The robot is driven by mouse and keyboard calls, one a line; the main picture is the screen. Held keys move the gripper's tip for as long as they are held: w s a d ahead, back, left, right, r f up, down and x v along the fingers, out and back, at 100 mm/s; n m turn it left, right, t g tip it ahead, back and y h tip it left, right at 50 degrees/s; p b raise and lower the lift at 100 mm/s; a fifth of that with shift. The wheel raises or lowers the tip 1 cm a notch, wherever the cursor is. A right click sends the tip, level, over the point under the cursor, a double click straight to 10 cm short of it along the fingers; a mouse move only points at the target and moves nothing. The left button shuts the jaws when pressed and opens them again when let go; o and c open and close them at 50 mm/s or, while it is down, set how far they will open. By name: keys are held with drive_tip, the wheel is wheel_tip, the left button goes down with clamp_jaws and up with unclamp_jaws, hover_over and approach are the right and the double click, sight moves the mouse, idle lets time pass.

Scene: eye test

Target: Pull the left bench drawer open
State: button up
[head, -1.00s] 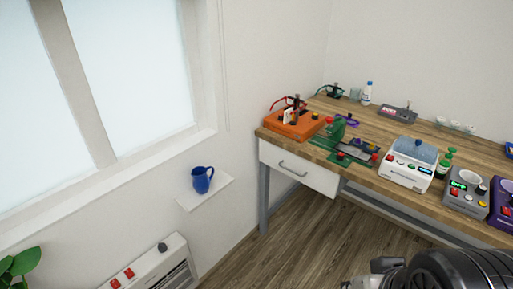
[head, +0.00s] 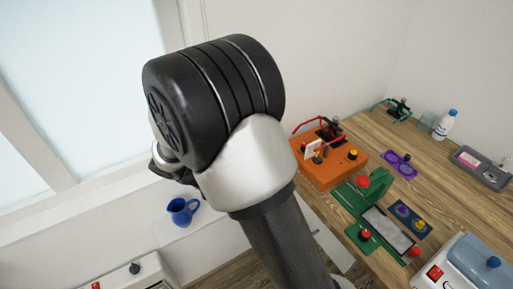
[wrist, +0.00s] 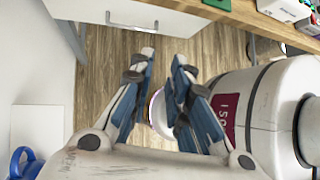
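The left bench drawer (wrist: 180,20) has a white front with a grey bar handle (wrist: 132,22), at the top of the wrist view. In the head view only a strip of the drawer front (head: 338,254) shows, right of my arm. I see no gap that shows it open. My gripper (wrist: 162,57) is open and empty, its two fingers spread over the floor in the wrist view. The handle lies beyond the fingertips, up and to the left, apart from them. In the head view my arm hides most of the gripper.
The wooden bench top (head: 440,215) holds an orange box (head: 330,167), a green device (head: 372,190) and a white machine with a blue lid (head: 480,262). A blue mug (head: 183,211) stands on a small wall shelf at left. The floor (wrist: 105,65) before the drawer is clear.

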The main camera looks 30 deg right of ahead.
wheel_tip(320, 180, down, 22)
drive_tip(key=d+n+t+h+p, duration=0.2)
drive_tip(key=n+t+h+p, duration=0.45)
drive_tip(key=n, duration=1.25)
drive_tip(key=d+f, duration=0.1)
drive_tip(key=d, duration=0.4)
drive_tip(key=w+d+f+g+b, duration=0.1)
drive_tip(key=d, duration=0.5)
drive_tip(key=d+f+g+h+b, duration=0.1)
drive_tip(key=d+f, duration=0.1)
drive_tip(key=d, duration=0.3)
drive_tip(key=shift+w+d, duration=0.35)
drive_tip(key=shift+d, duration=0.05)
drive_tip(key=shift+c, duration=0.6)
clamp_jaws()
